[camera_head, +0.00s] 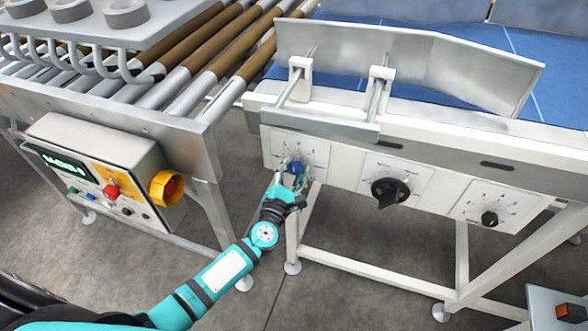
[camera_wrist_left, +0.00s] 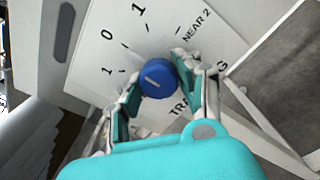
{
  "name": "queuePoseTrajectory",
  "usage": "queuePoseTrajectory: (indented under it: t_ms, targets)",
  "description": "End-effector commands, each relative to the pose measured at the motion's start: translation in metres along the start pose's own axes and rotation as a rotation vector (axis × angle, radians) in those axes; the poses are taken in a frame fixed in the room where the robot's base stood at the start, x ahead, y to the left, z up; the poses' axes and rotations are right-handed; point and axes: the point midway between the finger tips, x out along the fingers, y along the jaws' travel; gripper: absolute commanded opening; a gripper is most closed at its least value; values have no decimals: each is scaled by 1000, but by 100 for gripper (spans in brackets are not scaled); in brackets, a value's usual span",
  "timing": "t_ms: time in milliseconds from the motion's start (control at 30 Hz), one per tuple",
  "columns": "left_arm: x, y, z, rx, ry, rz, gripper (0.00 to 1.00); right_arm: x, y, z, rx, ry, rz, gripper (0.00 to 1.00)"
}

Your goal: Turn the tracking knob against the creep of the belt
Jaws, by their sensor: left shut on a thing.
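The blue tracking knob (camera_head: 296,167) sits on a white dial plate at the left end of the belt frame's front panel. In the left wrist view the knob (camera_wrist_left: 158,78) shows a pale pointer line on its face, with a scale and partly hidden lettering around it. My left gripper (camera_head: 291,179) reaches up to the knob from below. Its two fingers (camera_wrist_left: 158,95) stand on either side of the knob and are shut on it. The blue belt (camera_head: 350,45) lies above the panel, behind a metal guide. My right gripper does not show.
A larger black knob (camera_head: 390,190) and a small black knob (camera_head: 489,219) sit further right on the panel. A control box (camera_head: 125,160) with a red button hangs at left under the roller conveyor (camera_head: 215,60). Grey floor is open below.

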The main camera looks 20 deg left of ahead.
Motion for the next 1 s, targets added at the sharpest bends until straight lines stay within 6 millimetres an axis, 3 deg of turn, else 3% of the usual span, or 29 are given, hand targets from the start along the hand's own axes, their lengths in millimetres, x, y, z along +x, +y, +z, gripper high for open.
queuePoseTrajectory:
  t_ms: [367, 1000]
  targets:
    - [0, 1, 0, 118, 2, -1, 2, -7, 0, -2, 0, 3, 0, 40]
    - [-1, 2, 1, 698, 2, -3, 2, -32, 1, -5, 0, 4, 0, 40]
